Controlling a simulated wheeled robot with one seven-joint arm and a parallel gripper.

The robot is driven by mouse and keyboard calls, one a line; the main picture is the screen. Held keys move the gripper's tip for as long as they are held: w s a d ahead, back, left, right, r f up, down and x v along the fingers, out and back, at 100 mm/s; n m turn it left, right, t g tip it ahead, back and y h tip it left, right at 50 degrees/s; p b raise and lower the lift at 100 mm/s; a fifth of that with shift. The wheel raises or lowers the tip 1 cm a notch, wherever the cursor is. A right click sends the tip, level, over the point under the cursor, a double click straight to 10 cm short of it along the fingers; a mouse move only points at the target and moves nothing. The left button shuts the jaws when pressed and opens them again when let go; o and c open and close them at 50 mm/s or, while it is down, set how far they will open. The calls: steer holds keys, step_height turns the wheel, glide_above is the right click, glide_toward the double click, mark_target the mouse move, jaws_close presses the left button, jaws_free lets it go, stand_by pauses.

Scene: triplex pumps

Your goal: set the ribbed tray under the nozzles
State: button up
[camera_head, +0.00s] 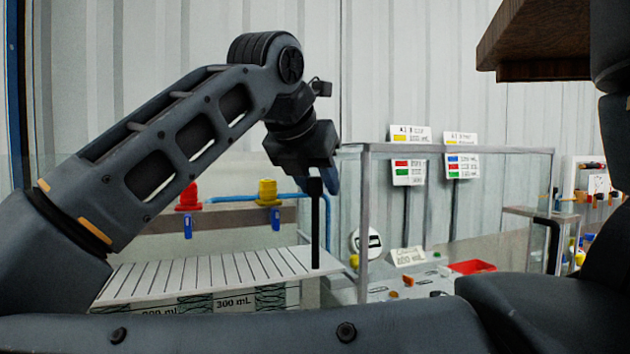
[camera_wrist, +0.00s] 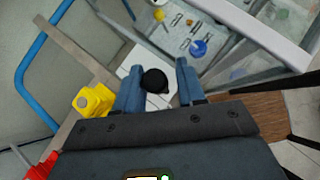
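The white ribbed tray (camera_head: 215,272) lies flat on top of the glass tanks in the head view, with a black upright post (camera_head: 315,225) at its right end. In the wrist view, the post's round top (camera_wrist: 154,80) shows between my blue fingers, with part of the white tray (camera_wrist: 128,73) beyond. My gripper (camera_wrist: 159,68) is open, pointing down around the post top; gaps show beside it. The red nozzle fitting (camera_head: 188,197) and yellow nozzle fitting (camera_head: 267,193), with blue parts below, are on a rail behind the tray.
A glass enclosure with a grey frame (camera_head: 460,149) stands right of the tray, with signs and small loose parts inside. A red tray (camera_head: 472,267) lies there. A blue pipe (camera_wrist: 33,65) runs along the rail. A brown wooden block (camera_head: 535,40) hangs at upper right.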

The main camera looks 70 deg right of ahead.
steer(key=shift+o, duration=0.9)
steer(key=shift+w, duration=0.1)
steer(key=shift+a+r, duration=0.1)
steer(key=v, duration=0.7)
steer(key=shift+r, duration=0.2)
steer(key=shift+a, duration=0.15)
